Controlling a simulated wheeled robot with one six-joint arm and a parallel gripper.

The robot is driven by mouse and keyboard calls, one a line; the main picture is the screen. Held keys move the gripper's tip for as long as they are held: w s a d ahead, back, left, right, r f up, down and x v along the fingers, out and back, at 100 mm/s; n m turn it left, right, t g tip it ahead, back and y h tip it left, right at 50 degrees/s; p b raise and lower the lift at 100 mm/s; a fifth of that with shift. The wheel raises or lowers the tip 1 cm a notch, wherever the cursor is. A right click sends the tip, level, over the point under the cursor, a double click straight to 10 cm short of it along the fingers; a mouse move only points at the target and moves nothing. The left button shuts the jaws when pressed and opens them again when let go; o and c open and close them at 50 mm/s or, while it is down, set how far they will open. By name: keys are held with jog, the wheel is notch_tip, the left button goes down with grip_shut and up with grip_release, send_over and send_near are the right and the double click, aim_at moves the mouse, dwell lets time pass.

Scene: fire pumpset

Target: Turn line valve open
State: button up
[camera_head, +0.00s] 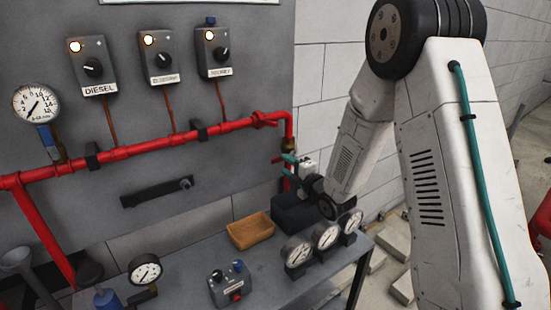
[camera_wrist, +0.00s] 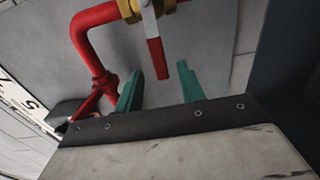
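The line valve (camera_wrist: 155,50) shows at the top of the wrist view, with a brass body and a red and white lever handle. The handle hangs down from the body, toward the space between my gripper's two green fingers. My gripper (camera_wrist: 160,78) is open, one finger to each side below the handle's end. I cannot tell if either finger touches it. In the head view, my gripper (camera_head: 287,166) is by the brass valve body (camera_head: 289,146) at the right end of the red pipe, and the handle is mostly hidden there.
The red pipe (camera_head: 160,144) runs along the grey panel (camera_head: 180,80). Below is a table (camera_head: 195,267) with an orange tray (camera_head: 250,231), a dark box (camera_head: 292,212), several gauges (camera_head: 298,252) and a button box (camera_head: 229,287). Floor blocks lie right of the table.

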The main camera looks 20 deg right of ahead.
aim_at(279, 160)
jog(key=x, duration=0.7)
jog(key=shift+w, duration=0.1)
jog(key=shift+a, duration=0.1)
grip_shut()
